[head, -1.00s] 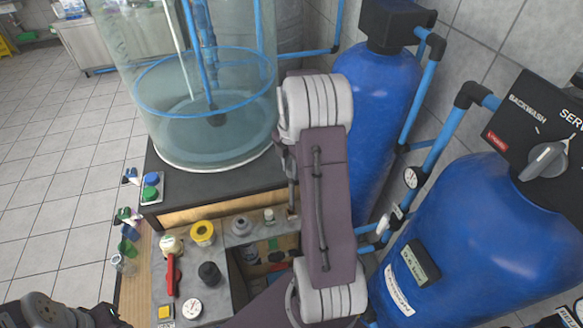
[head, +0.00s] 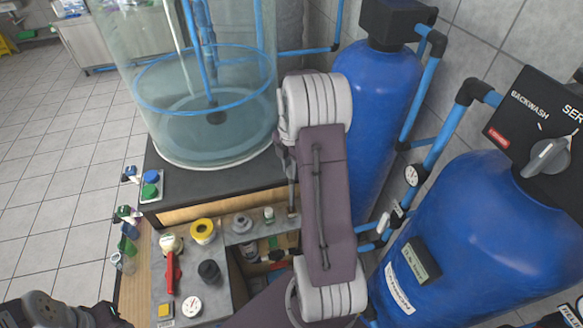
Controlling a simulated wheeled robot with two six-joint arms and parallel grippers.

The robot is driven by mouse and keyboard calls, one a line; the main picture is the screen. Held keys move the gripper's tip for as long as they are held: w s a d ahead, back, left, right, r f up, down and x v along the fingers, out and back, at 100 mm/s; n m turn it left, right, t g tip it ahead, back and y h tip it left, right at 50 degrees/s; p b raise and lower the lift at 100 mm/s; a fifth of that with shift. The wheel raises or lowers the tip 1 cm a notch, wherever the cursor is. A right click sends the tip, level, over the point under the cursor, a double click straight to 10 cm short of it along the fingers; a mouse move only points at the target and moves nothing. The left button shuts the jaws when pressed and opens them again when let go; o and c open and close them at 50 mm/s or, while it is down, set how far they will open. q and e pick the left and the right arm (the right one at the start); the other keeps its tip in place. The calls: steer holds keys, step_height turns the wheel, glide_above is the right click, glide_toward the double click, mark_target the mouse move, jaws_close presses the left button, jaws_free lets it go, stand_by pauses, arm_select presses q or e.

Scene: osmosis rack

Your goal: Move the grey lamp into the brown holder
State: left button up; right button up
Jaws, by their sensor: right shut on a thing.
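My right arm rises from the bottom centre and bends at its grey elbow. Below the elbow, my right gripper (head: 292,195) shows only as a narrow dark part beside the purple link, over the right end of the bench. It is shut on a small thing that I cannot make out. A grey round piece (head: 241,223) sits on the bench top, left of this gripper and apart from it; I cannot tell whether it is the grey lamp. I cannot pick out the brown holder. My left gripper (head: 106,315) is partly in view at the bottom left, its jaws unclear.
The grey bench top (head: 165,262) carries a yellow ring (head: 202,230), a red-handled valve (head: 173,270), a black knob (head: 209,271) and a gauge (head: 191,306). A clear water tank (head: 205,140) stands behind. Blue tanks (head: 365,110) crowd the right. Open floor lies left.

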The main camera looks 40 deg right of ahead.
steer(key=shift+f+b, duration=0.75)
steer(key=shift+f, duration=0.8)
steer(key=b, duration=0.5)
glide_above(291, 205)
steer(key=shift+w+d+f, duration=0.1)
steer(key=shift+f, duration=1.05)
steer(key=shift+w+d+f, duration=0.1)
steer(key=shift+d+f, duration=0.05)
steer(key=shift+f, duration=1.05)
steer(key=shift+w+d+f, duration=0.1)
steer(key=shift+f, duration=1.05)
steer(key=shift+f+b, duration=1.95)
steer(key=shift+f, duration=1.55)
steer(key=shift+f, duration=0.2)
steer(key=shift+f+b, duration=0.85)
steer(key=shift+f, duration=0.3)
steer(key=o, duration=1.5)
steer(key=shift+c, duration=0.2)
